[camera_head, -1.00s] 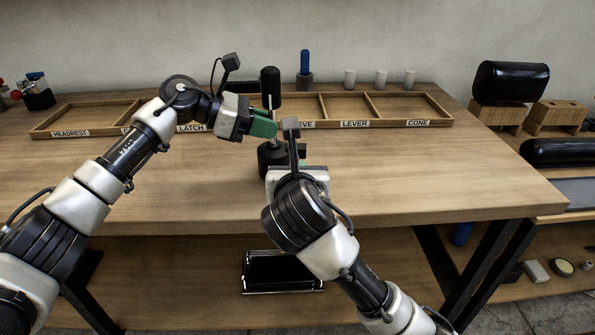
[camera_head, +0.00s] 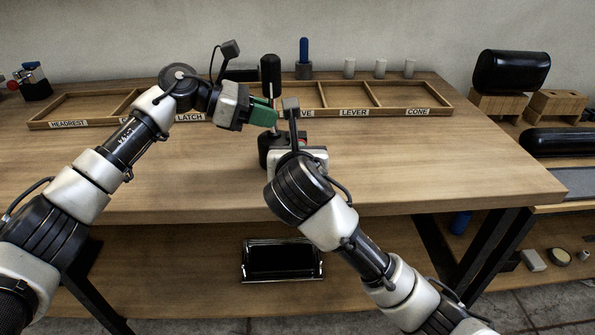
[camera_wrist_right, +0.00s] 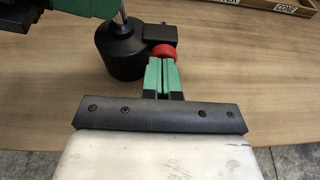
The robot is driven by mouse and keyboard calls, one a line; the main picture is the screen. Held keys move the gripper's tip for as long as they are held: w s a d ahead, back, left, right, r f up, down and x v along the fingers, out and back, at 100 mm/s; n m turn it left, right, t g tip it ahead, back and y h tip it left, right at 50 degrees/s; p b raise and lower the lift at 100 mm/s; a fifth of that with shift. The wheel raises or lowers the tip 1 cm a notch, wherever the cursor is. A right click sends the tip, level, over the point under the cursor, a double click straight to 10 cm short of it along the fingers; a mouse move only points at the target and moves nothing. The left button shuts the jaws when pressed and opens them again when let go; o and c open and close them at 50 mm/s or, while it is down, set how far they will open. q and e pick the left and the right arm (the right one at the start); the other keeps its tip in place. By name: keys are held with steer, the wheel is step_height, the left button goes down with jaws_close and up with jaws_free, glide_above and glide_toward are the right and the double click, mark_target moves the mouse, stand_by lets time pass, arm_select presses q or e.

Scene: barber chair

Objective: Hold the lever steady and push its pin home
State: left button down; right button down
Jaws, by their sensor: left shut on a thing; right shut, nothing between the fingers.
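The lever stands upright at the middle of the workbench, with a black knob (camera_head: 270,70) on a metal shaft (camera_wrist_right: 119,20) that rises from a black round base (camera_wrist_right: 118,48). My left gripper (camera_head: 270,115) has green fingers shut on the lever's shaft below the knob. The red pin head (camera_wrist_right: 162,51) sits at the side lug of the base in the right wrist view. My right gripper (camera_wrist_right: 162,63) is shut and empty, its fingertips at the red head and seemingly touching it.
A wooden tray (camera_head: 431,113) with labelled compartments lies behind the lever. A blue-handled tool (camera_head: 304,52) and small pale cylinders (camera_head: 380,68) stand behind it. Black cushions (camera_head: 513,72) are at the right. The bench front (camera_head: 420,190) is clear.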

arm_select(q)
steer(key=shift+w+a+r, duration=0.1)
steer(key=c, duration=1)
jaws_free()
arm_select(e)
steer(key=v, duration=1.2)
steer(key=shift+s+f, duration=0.25)
steer(key=shift+s, duration=0.15)
arm_select(q)
steer(key=shift+a, duration=0.15)
